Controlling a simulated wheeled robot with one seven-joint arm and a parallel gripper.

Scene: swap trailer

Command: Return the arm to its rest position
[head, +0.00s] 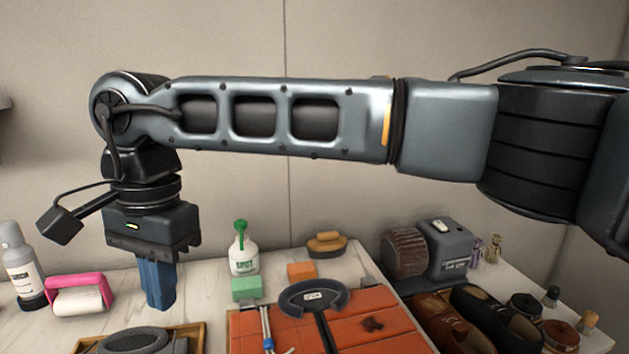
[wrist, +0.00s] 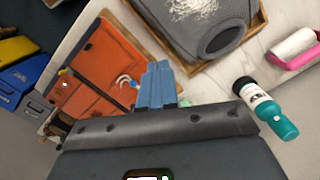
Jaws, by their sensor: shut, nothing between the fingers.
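My gripper (head: 158,287) hangs at the left end of my arm in the head view, with its blue fingers pointing down. The fingers are together and hold nothing. In the wrist view the gripper (wrist: 160,72) shows its blue fingers side by side above the table. My arm stretches across the head view from the right edge to the left, its long link nearly level and high above the table. The arm's base is outside the pictures.
Shoes (head: 485,310) and a grey machine (head: 447,247) stand right.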

